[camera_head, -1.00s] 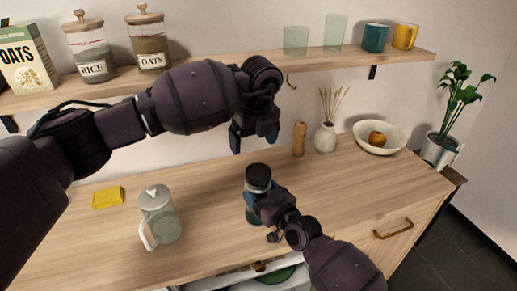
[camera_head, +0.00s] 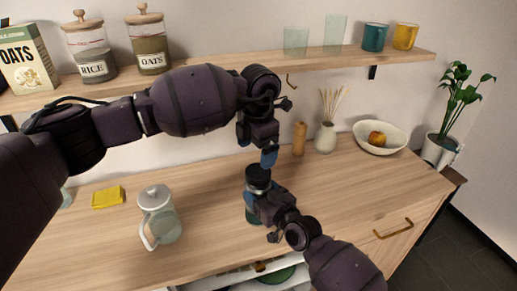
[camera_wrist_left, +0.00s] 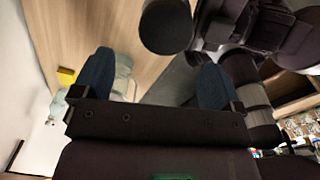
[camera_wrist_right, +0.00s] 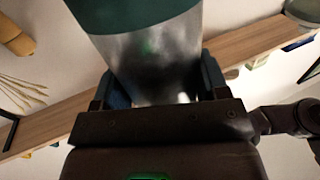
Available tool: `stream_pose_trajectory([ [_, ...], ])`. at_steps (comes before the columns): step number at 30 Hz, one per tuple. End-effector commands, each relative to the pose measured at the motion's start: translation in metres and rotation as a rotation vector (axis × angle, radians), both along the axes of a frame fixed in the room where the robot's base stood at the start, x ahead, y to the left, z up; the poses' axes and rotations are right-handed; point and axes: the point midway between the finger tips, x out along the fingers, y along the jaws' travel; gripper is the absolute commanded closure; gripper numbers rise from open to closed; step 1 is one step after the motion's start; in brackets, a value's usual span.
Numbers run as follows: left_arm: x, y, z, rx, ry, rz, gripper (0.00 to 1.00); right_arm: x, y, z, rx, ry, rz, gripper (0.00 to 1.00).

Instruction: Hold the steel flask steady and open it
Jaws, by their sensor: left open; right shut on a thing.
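The steel flask (camera_head: 252,216) stands upright on the wooden counter, with a black cap (camera_head: 258,173) and a teal lower body. My right gripper (camera_head: 254,201) is shut on the flask's side; its steel surface (camera_wrist_right: 160,65) shows between the fingers in the right wrist view. My left gripper (camera_head: 268,158) is open and just above the cap, with one blue fingertip seen close to it. In the left wrist view the cap (camera_wrist_left: 166,27) is ahead of the spread fingers (camera_wrist_left: 156,62), not clasped. The arm hides part of the flask.
A glass jug (camera_head: 160,215) and yellow sponge (camera_head: 107,197) are on the left of the counter (camera_head: 210,215). A wooden mill (camera_head: 299,139), vase (camera_head: 325,138) and fruit bowl (camera_head: 365,142) stand at the right back. A shelf (camera_head: 330,59) with jars and cups runs above.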

Motion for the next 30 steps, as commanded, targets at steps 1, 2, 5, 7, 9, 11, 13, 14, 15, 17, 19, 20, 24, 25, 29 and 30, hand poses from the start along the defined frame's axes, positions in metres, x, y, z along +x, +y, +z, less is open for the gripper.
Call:
stream_pose_trajectory([
  [1,-0.001,-0.001,-0.001,-0.003,0.006,-0.068,0.08,-0.001,0.000,-0.003,-0.003,0.007,0.000,0.99],
  [2,-0.001,-0.001,-0.001,-0.006,0.010,-0.112,0.08,-0.001,0.000,-0.003,-0.003,0.007,0.000,0.99],
  [5,-0.002,-0.003,-0.001,-0.015,0.020,-0.256,0.08,-0.001,0.000,-0.003,-0.003,0.007,0.000,0.99],
  [7,-0.002,-0.004,-0.001,-0.021,0.024,-0.353,0.08,-0.001,0.000,-0.003,-0.003,0.007,0.000,0.99],
  [9,-0.002,-0.005,-0.001,-0.024,0.027,-0.441,0.08,-0.001,0.000,-0.003,-0.003,0.007,0.000,0.99],
  [11,-0.002,-0.005,-0.001,-0.026,0.029,-0.507,0.08,-0.001,0.000,-0.003,-0.003,0.007,0.000,0.99],
  [13,-0.002,-0.006,-0.001,-0.027,0.029,-0.572,0.08,-0.001,0.000,-0.003,-0.003,0.007,0.000,0.99],
  [14,-0.002,-0.006,-0.001,-0.027,0.029,-0.596,0.08,-0.001,0.000,-0.003,-0.003,0.007,0.000,0.99],
  [15,-0.002,-0.006,-0.001,-0.026,0.030,-0.622,0.08,-0.001,0.000,-0.003,-0.003,0.007,0.000,0.99],
  [17,-0.002,-0.006,-0.001,-0.026,0.030,-0.653,0.08,-0.001,0.000,-0.003,-0.003,0.007,0.000,0.99],
  [19,-0.002,-0.006,-0.001,-0.026,0.031,-0.676,0.08,-0.001,0.000,-0.003,-0.003,0.007,0.000,0.99],
  [20,-0.002,-0.006,-0.002,-0.026,0.032,-0.683,0.08,-0.001,0.000,-0.003,-0.003,0.007,0.000,0.99],
  [24,-0.002,-0.006,-0.011,-0.025,0.032,-0.691,0.08,-0.001,0.000,-0.003,-0.003,0.007,0.000,0.99],
  [25,-0.002,-0.005,-0.015,-0.025,0.032,-0.691,0.08,-0.001,0.000,-0.003,-0.003,0.007,0.000,0.99],
  [29,-0.002,-0.005,-0.033,-0.025,0.035,-0.689,0.08,-0.001,0.000,-0.003,-0.003,0.007,0.000,0.99],
  [30,-0.002,-0.005,-0.039,-0.024,0.034,-0.689,0.08,-0.001,0.000,-0.003,-0.003,0.007,0.000,0.99],
])
